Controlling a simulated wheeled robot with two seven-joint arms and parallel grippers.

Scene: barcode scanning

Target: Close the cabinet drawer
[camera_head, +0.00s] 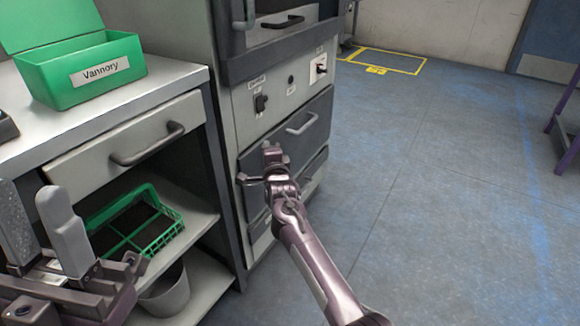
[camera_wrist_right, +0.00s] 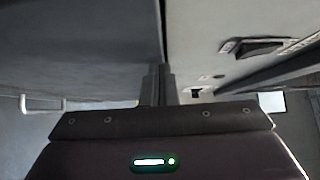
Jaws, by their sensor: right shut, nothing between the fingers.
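The dark grey cabinet drawer (camera_head: 312,137) with a pale bar handle (camera_head: 301,123) sits below the cabinet's switch panel. Its front looks nearly flush; I cannot tell whether a small gap is left. My right gripper (camera_head: 269,150) is shut and empty, in front of the left part of this drawer. In the right wrist view the shut fingertips (camera_wrist_right: 160,76) are at the line between the grey drawer front (camera_wrist_right: 80,50) and the pale panel; contact is unclear. My left gripper (camera_head: 40,222) is open and empty, at the lower left before the bench.
A bench drawer (camera_head: 90,153) with a dark handle is at the left, under a green box (camera_head: 92,82). A green basket (camera_head: 135,222) and a grey bin (camera_head: 165,292) are on shelves below. Open blue floor (camera_head: 440,200) lies to the right.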

